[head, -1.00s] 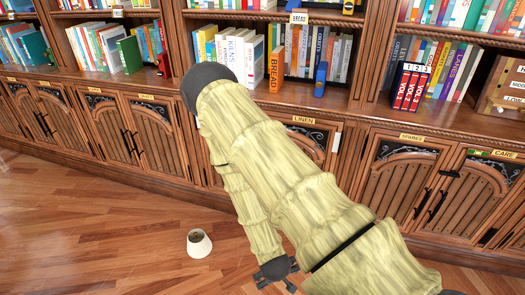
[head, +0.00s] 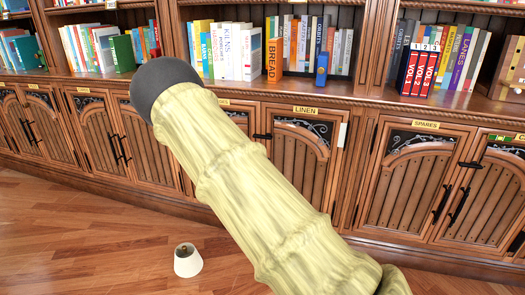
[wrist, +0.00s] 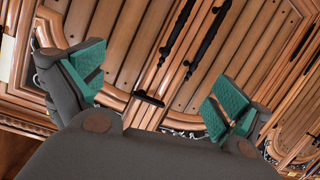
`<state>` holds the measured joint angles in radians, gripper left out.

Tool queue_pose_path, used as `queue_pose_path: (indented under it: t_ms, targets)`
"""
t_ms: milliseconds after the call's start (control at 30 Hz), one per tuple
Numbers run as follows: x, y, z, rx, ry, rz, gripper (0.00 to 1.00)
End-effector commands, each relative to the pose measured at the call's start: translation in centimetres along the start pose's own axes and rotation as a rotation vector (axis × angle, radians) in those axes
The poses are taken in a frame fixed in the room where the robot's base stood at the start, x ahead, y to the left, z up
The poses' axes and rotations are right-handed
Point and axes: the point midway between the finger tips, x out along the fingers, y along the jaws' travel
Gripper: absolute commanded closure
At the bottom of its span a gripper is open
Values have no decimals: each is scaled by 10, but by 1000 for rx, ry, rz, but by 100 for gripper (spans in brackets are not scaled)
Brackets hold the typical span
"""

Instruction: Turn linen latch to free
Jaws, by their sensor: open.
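The cabinet with the yellow LINEN label (head: 306,110) stands mid-picture in the head view, partly hidden by my arm. Its small black latch (head: 262,136) lies crosswise near the top of the seam between the doors. In the wrist view, which looks upside down, a black latch bar (wrist: 148,98) lies across the door seam below two long black handles; it appears to be the linen one. My gripper (wrist: 155,88) is open, with teal pads to either side of the latch in the picture. It holds nothing, and contact is not visible. The gripper is hidden in the head view.
Shelves of books run above the cabinets, with a blue object (head: 321,69) on the ledge. The SPARES cabinet (head: 425,126) stands to the right. A small white cup-like object (head: 187,261) is on the wooden floor; floor at left is clear.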

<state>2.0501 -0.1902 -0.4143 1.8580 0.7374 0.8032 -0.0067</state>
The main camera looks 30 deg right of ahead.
Motion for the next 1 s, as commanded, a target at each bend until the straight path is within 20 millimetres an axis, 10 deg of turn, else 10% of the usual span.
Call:
queue_pose_path:
  t_ms: [400, 1000]
  targets:
    - [40, -22, -97, 181, 255, 70, 0]
    - [98, -16, -123, 201, 280, 77, 0]
